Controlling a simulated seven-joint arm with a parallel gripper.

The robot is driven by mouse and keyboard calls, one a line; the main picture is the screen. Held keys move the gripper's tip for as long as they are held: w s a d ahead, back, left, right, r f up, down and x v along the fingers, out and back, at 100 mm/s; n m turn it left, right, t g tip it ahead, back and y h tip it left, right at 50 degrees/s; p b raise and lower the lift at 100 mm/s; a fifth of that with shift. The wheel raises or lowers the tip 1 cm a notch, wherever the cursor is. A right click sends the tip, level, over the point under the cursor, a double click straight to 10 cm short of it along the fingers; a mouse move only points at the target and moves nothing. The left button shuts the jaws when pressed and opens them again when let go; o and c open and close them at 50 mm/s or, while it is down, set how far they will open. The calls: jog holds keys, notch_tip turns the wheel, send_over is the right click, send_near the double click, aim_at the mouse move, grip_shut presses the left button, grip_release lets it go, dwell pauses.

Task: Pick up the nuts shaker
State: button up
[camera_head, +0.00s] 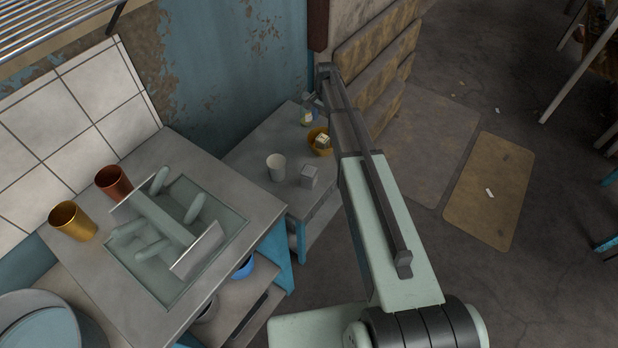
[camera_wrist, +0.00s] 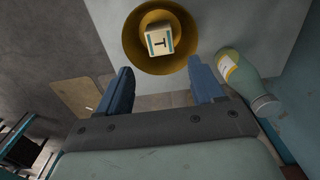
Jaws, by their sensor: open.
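The likely nuts shaker is a small pale bottle with a yellow label (camera_wrist: 240,76), just right of my right finger in the wrist view. It also shows at the back of the low grey table in the head view (camera_head: 306,118), beside my gripper. No name can be read on it. My gripper (camera_wrist: 162,80) is open, with nothing between its blue fingers. In the head view my gripper (camera_head: 312,101) is small and partly hidden by my arm, at the table's far end. An ochre bowl (camera_wrist: 136,57) holding a cream box marked T (camera_wrist: 160,42) lies just beyond the fingers.
On the low table (camera_head: 245,155) stand a white cup (camera_head: 276,167) and a grey cube (camera_head: 309,176). A nearer counter holds a dish rack (camera_head: 160,222), a copper cup (camera_head: 113,182) and a gold cup (camera_head: 72,221). A blue wall (camera_head: 220,70) rises behind.

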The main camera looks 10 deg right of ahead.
jog(key=o, duration=0.3)
jog(key=shift+a, duration=0.1)
jog(key=n, duration=0.2)
send_over(309, 171)
jog(key=shift+r, duration=0.45)
notch_tip(309, 171, down, 8)
jog(key=shift+r, duration=0.1)
jog(key=shift+w+f, duration=0.2)
jog(key=shift+f, duration=2.4)
